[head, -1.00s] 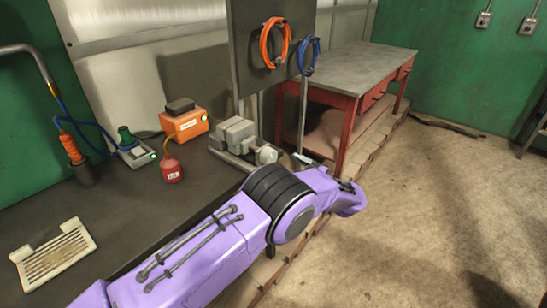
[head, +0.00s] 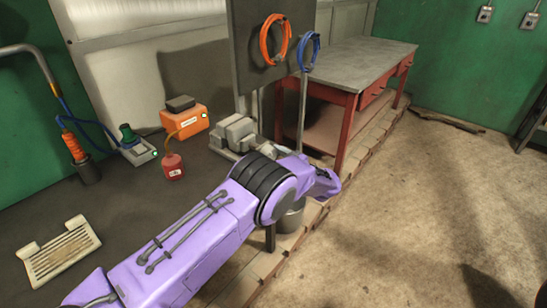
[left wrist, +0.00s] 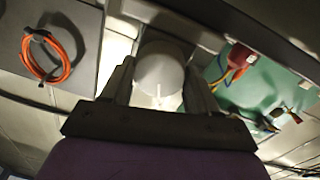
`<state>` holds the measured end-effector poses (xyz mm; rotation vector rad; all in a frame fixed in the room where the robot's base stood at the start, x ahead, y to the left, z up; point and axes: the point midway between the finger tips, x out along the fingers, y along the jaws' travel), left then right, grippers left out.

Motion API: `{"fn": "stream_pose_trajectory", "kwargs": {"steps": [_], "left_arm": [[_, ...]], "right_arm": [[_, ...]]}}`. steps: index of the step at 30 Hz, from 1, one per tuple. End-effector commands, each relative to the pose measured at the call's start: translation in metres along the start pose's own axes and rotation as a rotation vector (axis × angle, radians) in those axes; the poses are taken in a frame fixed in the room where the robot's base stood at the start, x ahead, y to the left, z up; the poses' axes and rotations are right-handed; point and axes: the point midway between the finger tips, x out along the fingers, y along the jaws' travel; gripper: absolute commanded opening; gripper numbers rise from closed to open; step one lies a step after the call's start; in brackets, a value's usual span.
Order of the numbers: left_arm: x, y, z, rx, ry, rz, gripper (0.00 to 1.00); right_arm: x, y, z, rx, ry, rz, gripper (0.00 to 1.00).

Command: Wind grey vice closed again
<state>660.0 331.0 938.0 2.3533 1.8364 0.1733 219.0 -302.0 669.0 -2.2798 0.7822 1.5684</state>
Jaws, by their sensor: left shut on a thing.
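The grey vice (head: 236,132) stands on the dark bench, near its right end, in the head view. Its jaw blocks and base show, but its near right end is partly covered by my purple left arm. In the left wrist view a pale grey round knob (left wrist: 160,66) sits between the two fingers of my left gripper (left wrist: 160,82). The fingers are shut on it, one on each side. A thin white mark shows on the knob's face. In the head view the left gripper itself is mostly hidden behind the arm. My right gripper is not in view.
An orange box (head: 184,121), a red can (head: 173,167) and a green-topped unit (head: 132,142) stand left of the vice. A pale slotted tray (head: 62,252) lies nearer. Orange (head: 276,42) and blue (head: 309,54) coils hang behind. A bucket (head: 291,219) stands below my arm.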

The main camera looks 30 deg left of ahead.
Motion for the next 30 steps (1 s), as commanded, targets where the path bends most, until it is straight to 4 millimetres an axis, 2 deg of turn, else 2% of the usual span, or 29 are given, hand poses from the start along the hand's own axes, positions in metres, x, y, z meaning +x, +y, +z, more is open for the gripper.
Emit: {"fn": "stream_pose_trajectory", "kwargs": {"steps": [3,9,20,21,23,30], "left_arm": [[0.0003,0.0002,0.0029,0.12,-0.006,0.0,0.29],[0.0,0.0011,0.0005,0.351,-0.02,-0.003,0.29],[-0.0002,0.0013,-0.0003,0.405,-0.024,-0.003,0.29],[-0.0002,0.0014,-0.0003,0.405,-0.024,-0.003,0.69],[-0.0002,0.0013,-0.0003,0.405,-0.024,-0.003,0.85],[-0.0003,0.0012,-0.0002,0.403,-0.024,-0.004,0.85]], "right_arm": [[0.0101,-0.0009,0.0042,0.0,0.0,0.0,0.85],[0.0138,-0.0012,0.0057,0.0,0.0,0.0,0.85],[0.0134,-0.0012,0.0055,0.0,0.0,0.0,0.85],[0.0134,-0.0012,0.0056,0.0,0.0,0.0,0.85],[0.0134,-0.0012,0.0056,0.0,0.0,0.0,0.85],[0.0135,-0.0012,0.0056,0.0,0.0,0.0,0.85]]}}
